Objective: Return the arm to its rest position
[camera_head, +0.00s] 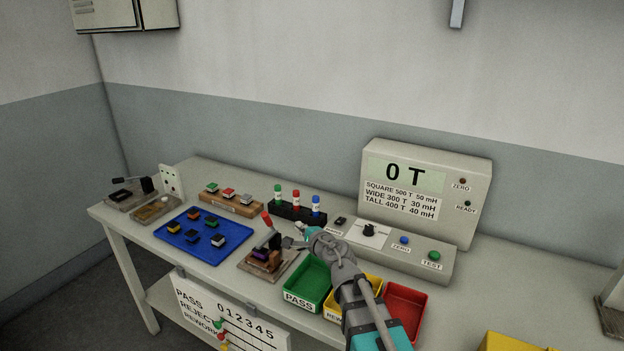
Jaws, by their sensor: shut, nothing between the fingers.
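My arm reaches in from the lower right of the head view. My gripper (300,240) is at its far end, over the bench between the clamp fixture and the row of coloured bottles. It is shut and looks empty. The clamp fixture (266,254), with a red-tipped lever, stands just left of and below my gripper. Part of the bench and of the yellow tray is hidden behind my arm.
A tester box (425,190) reading "0 T" stands behind on the right. Green (306,282), yellow (338,307) and red (408,305) trays line the front edge. A blue mat (186,240) holds several small connectors. Three capped bottles (296,202) stand in a black rack.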

